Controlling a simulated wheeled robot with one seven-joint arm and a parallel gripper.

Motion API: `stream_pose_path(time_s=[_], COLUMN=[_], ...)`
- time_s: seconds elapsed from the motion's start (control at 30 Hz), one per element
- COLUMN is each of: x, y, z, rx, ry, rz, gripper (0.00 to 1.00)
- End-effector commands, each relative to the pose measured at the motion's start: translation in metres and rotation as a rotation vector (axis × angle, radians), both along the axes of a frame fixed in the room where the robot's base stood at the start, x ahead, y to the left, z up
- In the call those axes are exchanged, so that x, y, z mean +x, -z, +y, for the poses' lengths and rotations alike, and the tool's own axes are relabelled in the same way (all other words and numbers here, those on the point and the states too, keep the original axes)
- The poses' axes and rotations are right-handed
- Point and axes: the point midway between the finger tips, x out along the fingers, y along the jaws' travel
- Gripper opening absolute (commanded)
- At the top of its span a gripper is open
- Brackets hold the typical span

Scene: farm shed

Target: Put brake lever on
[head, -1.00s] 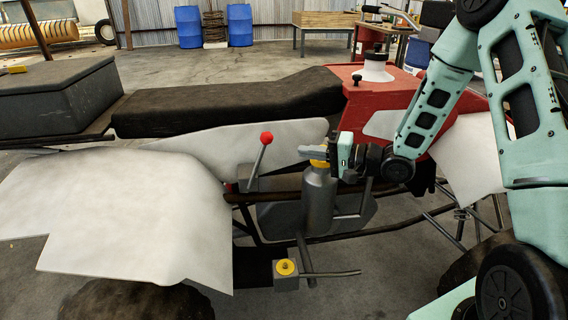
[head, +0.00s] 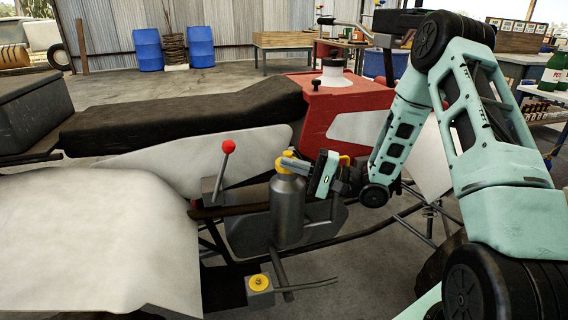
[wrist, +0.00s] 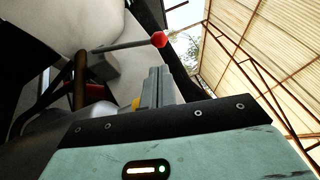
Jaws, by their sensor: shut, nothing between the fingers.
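The brake lever (head: 222,171) is a thin grey rod with a red ball knob, on the near side of the quad bike (head: 275,105). It stands up from a grey bracket and leans slightly right in the head view. In the wrist view the lever (wrist: 125,45) runs across the top to its red knob. My gripper (head: 283,163) is shut and empty, to the right of the lever and a little below knob height. Its fingers (wrist: 158,83) also show below the knob in the wrist view, apart from it.
A grey cylinder (head: 287,210) with a yellow top stands just under my fingers. A yellow cap (head: 259,282) sits lower on the frame. A white fender (head: 100,235) fills the lower left. The black seat (head: 190,115) lies behind the lever. Blue barrels (head: 147,49) stand far back.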

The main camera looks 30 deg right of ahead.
Motion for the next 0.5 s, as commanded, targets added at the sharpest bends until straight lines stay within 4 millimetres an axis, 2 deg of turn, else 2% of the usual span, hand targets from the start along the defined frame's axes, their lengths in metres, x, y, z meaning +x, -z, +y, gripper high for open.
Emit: stream_pose_path(time_s=[0.3, 0.5], x=[0.042, 0.063], y=[-0.012, -0.019], z=[0.050, 0.074], rx=[-0.001, -0.001], ry=[-0.004, -0.002], rz=[-0.004, -0.002], gripper=[0.00, 0.00])
